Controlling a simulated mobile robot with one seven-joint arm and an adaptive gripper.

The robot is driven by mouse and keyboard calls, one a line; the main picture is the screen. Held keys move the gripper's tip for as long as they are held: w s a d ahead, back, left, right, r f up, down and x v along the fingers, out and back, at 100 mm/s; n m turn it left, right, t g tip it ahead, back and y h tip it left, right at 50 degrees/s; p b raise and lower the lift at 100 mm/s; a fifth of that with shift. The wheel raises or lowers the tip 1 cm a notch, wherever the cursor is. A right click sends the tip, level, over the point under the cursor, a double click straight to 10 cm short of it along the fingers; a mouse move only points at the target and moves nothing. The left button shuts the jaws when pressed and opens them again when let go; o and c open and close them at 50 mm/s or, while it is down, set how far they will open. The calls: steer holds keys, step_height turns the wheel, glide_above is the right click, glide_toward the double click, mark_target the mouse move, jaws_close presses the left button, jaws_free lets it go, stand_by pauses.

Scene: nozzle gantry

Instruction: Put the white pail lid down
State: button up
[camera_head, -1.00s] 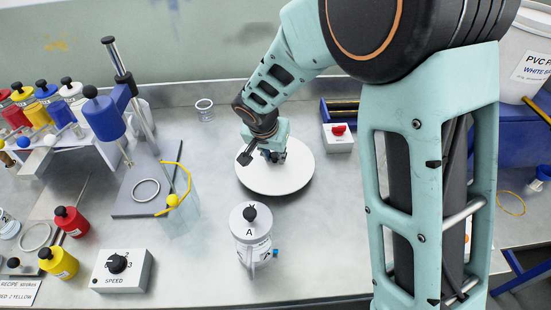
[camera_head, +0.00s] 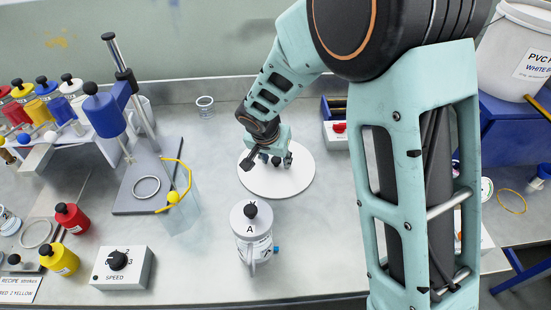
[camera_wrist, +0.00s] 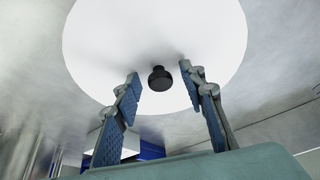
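The white pail lid (camera_head: 280,184) is a round white disc lying flat on the grey bench, in the middle of the head view. In the wrist view the lid (camera_wrist: 205,40) fills the upper middle, with a black knob (camera_wrist: 159,79) at its centre. My gripper (camera_head: 268,160) is over the lid. In the wrist view my gripper (camera_wrist: 160,78) has its two fingers spread, one on each side of the knob, with clear gaps. It holds nothing.
A canister marked A (camera_head: 253,238) stands in front of the lid. A box with a red button (camera_head: 337,132) is behind right, a small clear cup (camera_head: 205,106) behind left. A stand (camera_head: 148,190) is at left. The white pail (camera_head: 512,60) is far right.

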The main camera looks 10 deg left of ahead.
steer(key=shift+r, duration=0.1)
steer(key=shift+r+p, duration=0.2)
steer(key=shift+p, duration=0.15)
steer(key=v, duration=1.1)
steer(key=shift+s+r, duration=0.25)
steer(key=shift+r, duration=0.05)
